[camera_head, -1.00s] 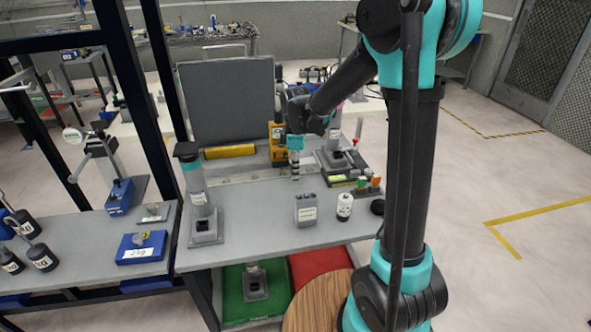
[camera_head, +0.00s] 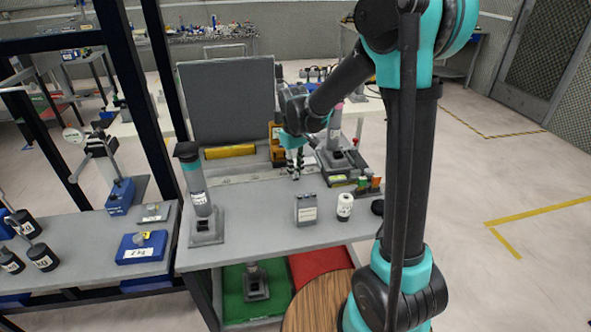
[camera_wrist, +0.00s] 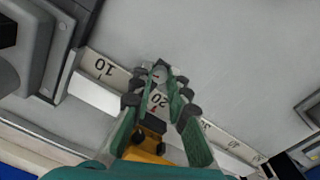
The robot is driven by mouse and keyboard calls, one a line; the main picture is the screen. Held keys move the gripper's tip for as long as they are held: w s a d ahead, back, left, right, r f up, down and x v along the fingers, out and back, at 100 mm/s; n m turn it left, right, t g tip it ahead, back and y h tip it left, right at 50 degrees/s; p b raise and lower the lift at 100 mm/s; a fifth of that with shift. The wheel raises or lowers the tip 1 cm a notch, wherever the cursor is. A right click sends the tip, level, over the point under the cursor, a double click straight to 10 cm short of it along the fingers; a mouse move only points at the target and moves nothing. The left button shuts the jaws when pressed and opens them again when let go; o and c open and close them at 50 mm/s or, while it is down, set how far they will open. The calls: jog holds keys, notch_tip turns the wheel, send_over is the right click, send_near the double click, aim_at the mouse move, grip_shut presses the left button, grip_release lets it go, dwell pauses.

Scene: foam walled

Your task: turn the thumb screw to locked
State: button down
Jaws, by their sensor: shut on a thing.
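My gripper (camera_head: 296,172) points down at the scale rail on the grey bench, and its two fingers show in the wrist view (camera_wrist: 159,88). The fingers are closed in on a small grey piece at the rail, which I take to be the thumb screw (camera_wrist: 159,73). The fingers hide most of it, so its lock position cannot be read. The scale rail (camera_wrist: 110,72) is a pale strip with printed numbers; 10 and 20 are legible, and 20 lies between my fingers. The rail also shows in the head view (camera_head: 235,179).
A grey block (camera_head: 306,209) and a white cylinder (camera_head: 344,206) stand in front of the rail. A tall grey column (camera_head: 200,195) stands at left, and a dark device (camera_head: 345,165) close on the right. A yellow bar (camera_head: 230,152) lies behind.

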jog(key=m, duration=0.4)
jog(key=shift+m, duration=0.3)
jog(key=m, duration=0.4)
jog(key=shift+w, duration=0.1)
dwell(0.4)
jog(key=c, duration=1.5)
grip_release()
jog(key=shift+o, duration=0.2)
notch_tip(320, 180, up, 12)
jog(key=shift+a, duration=0.2)
